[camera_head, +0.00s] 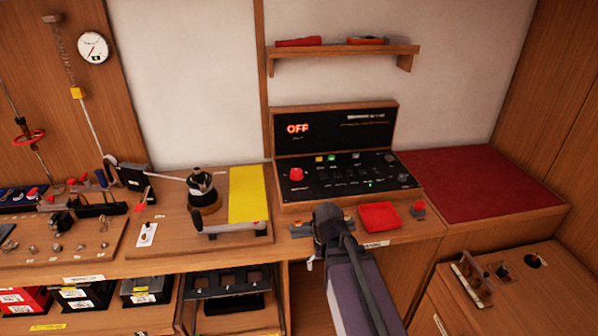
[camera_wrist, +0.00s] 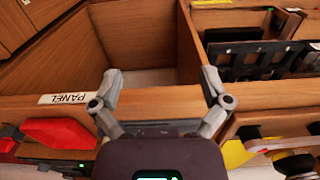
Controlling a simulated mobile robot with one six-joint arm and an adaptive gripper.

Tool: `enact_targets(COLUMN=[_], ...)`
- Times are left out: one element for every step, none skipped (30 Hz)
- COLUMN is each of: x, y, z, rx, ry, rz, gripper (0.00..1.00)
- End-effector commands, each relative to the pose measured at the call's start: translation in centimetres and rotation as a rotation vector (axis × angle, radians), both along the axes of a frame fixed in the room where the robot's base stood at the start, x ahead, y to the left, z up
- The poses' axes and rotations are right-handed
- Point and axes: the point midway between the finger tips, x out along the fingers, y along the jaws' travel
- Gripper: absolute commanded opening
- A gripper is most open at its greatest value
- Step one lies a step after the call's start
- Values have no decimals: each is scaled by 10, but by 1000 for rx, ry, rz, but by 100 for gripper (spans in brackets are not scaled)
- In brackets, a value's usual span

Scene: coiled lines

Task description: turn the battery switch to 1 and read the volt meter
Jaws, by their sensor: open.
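The control panel (camera_head: 345,186) stands on the bench, with an upright black display board (camera_head: 336,128) behind it showing red "OFF". A red knob (camera_head: 296,174) sits at the panel's left; I cannot read its markings, nor tell whether it is the battery switch. No volt meter reading is legible. My gripper (camera_wrist: 162,85) is open and empty in the wrist view, its two fingers spread above the bench's front edge. In the head view it is in front of the panel, with its fingertips largely hidden by my own arm.
A red pad (camera_head: 379,216) lies right of my arm. A kettle-like pot (camera_head: 203,190) and yellow strip (camera_head: 248,194) are to the left. A shelf (camera_head: 340,52) hangs above the panel. A round dial (camera_head: 93,47) hangs at upper left. The red mat (camera_head: 480,184) is clear.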

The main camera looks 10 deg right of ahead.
Motion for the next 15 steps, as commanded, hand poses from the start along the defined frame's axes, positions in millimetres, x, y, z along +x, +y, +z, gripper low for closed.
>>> enact_targets(x=[14, 21, 32, 41, 51, 66, 78, 91, 109, 123, 137, 156, 171, 186, 205], y=[0, 2, 5, 6, 6, 6, 6, 6, 6, 5, 5, 5, 5, 4, 4], z=[7, 10, 14, 18, 22, 28, 32, 37, 44, 49, 54, 62, 67, 72, 79], rx=[1, 1, 2, 3, 4, 5, 6, 7, 9, 11, 12, 14, 16, 18, 20], ry=[-1, -2, -3, -4, -5, -6, -7, -9, -10, -11, -12, -14, -16, -17, -18], rz=[-17, -28, -46, -63, -83, -113, -138, -163, -200, -229, -260, -302, -333, -365, -408], gripper=[100, 100, 100, 100, 100, 100, 100, 100, 100, 100, 100, 100, 100, 100, 100])
